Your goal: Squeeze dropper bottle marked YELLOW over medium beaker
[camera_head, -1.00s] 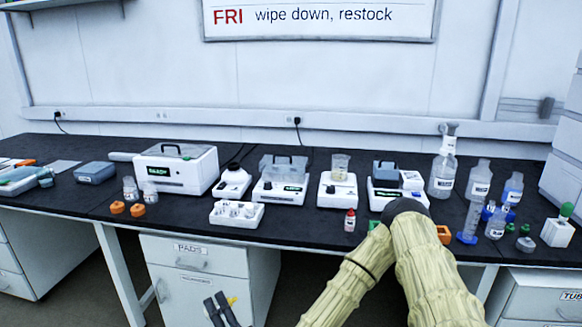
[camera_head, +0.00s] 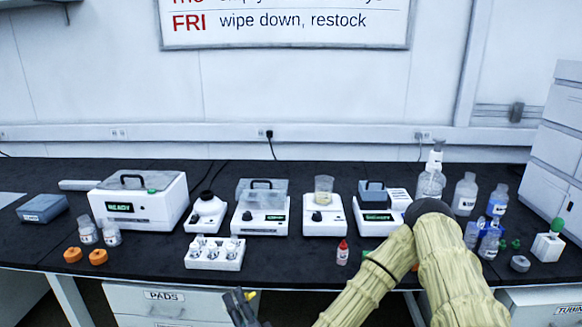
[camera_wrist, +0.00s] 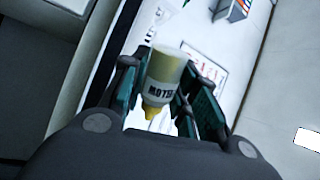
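The dropper bottle (camera_wrist: 162,76) is pale with a yellow tip. Its label is upside down in the wrist view and appears to read YELLOW. The fingers of my gripper (camera_wrist: 165,92) are shut on its sides, and the tip points toward the bottom of the picture. In the head view my gripper (camera_head: 241,306) is at the bottom edge, in front of the bench, with a bit of yellow (camera_head: 250,296) showing. A clear beaker (camera_head: 324,186) with pale contents stands upright on a white device (camera_head: 324,222) at the back of the bench, apart from my gripper.
A red-capped dropper bottle (camera_head: 342,255) stands at the bench front. A white tray (camera_head: 213,265) of small bottles is left of it. Boxy instruments (camera_head: 140,204) line the back. Bottles and a wash bottle (camera_head: 431,180) stand at right. Dark bench (camera_head: 290,262) is clear between tray and red-capped bottle.

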